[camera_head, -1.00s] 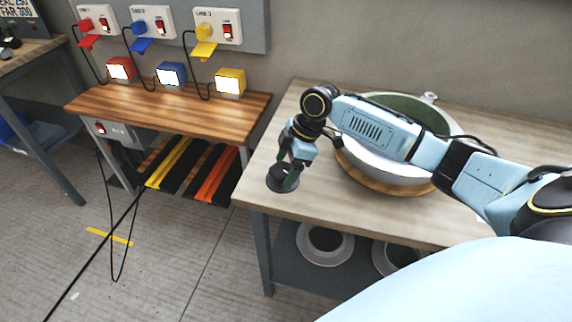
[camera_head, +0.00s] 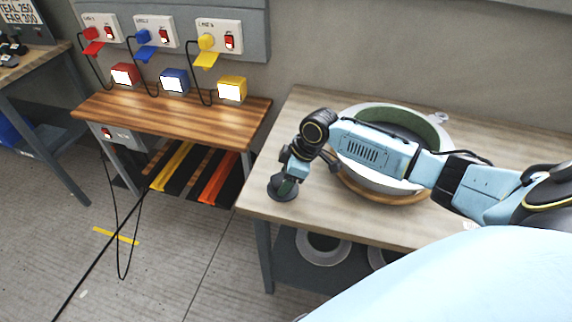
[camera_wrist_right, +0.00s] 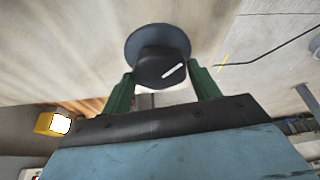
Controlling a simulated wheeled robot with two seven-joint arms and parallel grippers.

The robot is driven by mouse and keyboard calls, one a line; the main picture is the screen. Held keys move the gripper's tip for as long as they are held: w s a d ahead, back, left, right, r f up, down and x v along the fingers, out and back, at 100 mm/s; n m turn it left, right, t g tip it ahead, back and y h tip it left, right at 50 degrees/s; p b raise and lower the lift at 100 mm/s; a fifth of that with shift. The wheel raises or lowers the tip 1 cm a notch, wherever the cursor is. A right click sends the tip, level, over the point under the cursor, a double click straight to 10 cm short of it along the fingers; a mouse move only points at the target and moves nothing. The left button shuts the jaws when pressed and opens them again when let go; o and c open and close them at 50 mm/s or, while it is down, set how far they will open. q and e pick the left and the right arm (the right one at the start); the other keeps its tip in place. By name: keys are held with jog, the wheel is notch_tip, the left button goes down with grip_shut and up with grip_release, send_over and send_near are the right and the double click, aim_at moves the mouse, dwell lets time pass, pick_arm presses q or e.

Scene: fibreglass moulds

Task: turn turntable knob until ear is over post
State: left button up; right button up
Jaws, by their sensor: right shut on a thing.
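The dark turntable knob (camera_head: 283,189) stands on a round dark base at the front left corner of the table. My right gripper (camera_head: 288,184) comes down on it from above. In the right wrist view the knob (camera_wrist_right: 160,62) sits between the green fingers of the gripper (camera_wrist_right: 161,74), which is shut on it. A white line on the knob slants up to the right. The turntable (camera_head: 352,189) is a wooden disc under a round pale mould (camera_head: 432,135). A small grey ear (camera_head: 439,117) sticks out from the rim at the back right. I cannot make out the post. My left gripper is out of view.
My right arm crosses in front of the mould and hides part of it. Pale rings (camera_head: 322,248) lie on the shelf below the table. A bench (camera_head: 170,116) with red, blue and yellow boxes stands to the left. The tabletop's near edge is clear.

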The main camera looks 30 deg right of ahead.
jog(key=m+p, duration=0.2)
jog(key=p, duration=0.1)
jog(key=m+t+h+p, duration=0.1)
jog(key=m+p, duration=0.1)
jog(key=p, duration=0.2)
jog(key=m+h+p, duration=0.1)
jog(key=m+p, duration=0.1)
jog(key=p, duration=0.1)
jog(key=shift+s+a+r+m, duration=0.2)
jog(key=shift+a+m, duration=0.1)
jog(key=shift+m, duration=0.1)
jog(key=shift+m+t+h+p, duration=0.3)
jog(key=shift+m+p, duration=0.3)
jog(key=shift+p, duration=0.25)
jog(key=shift+f+m+p, duration=0.15)
jog(key=shift+m+p, duration=0.35)
jog(key=o, duration=1)
jog(key=v, duration=0.4)
jog(key=p+v, duration=0.1)
jog(key=v, duration=0.3)
jog(key=p+v, duration=0.1)
jog(key=v, duration=0.4)
jog(key=shift+a, duration=0.25)
